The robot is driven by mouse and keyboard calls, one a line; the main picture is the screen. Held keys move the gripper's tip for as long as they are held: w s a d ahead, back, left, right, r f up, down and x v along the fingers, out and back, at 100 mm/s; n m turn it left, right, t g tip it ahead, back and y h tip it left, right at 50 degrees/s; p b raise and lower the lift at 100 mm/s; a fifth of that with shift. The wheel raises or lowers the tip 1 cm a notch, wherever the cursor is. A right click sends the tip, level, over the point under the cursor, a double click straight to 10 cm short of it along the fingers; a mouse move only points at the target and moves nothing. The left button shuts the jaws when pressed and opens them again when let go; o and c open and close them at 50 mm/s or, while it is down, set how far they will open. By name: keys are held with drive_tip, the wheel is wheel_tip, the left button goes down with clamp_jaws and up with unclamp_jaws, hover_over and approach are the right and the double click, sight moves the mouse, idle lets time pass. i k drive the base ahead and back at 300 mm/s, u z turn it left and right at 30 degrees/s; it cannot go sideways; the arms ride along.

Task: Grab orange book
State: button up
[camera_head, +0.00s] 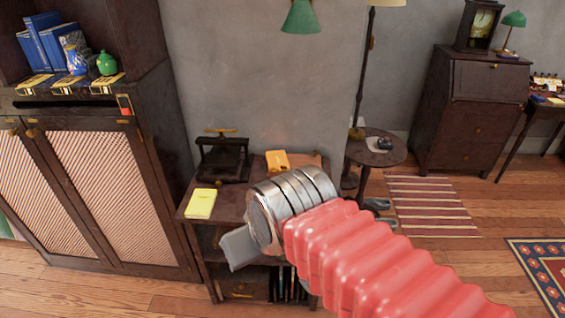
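A small orange book-like object (277,161) lies on the dark wooden side table (232,206), near its back edge by the wall. My gripper (238,248) is in front of the table, lower and left of the orange object in the picture and apart from it. Only one grey finger part shows beyond the metal wrist, so I cannot tell whether it is open or shut. The wrist and my red arm sleeve hide the table's right front part.
A yellow notepad (201,203) lies at the table's left front. A black press-like device (222,157) stands at its back left. A tall cabinet (108,185) stands close on the left. A round table (395,148) and floor lamp (366,70) stand to the right.

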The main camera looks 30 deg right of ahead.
sight(274, 158)
drive_tip(key=u, duration=0.05)
drive_tip(key=i, duration=1)
drive_tip(key=z, duration=0.05)
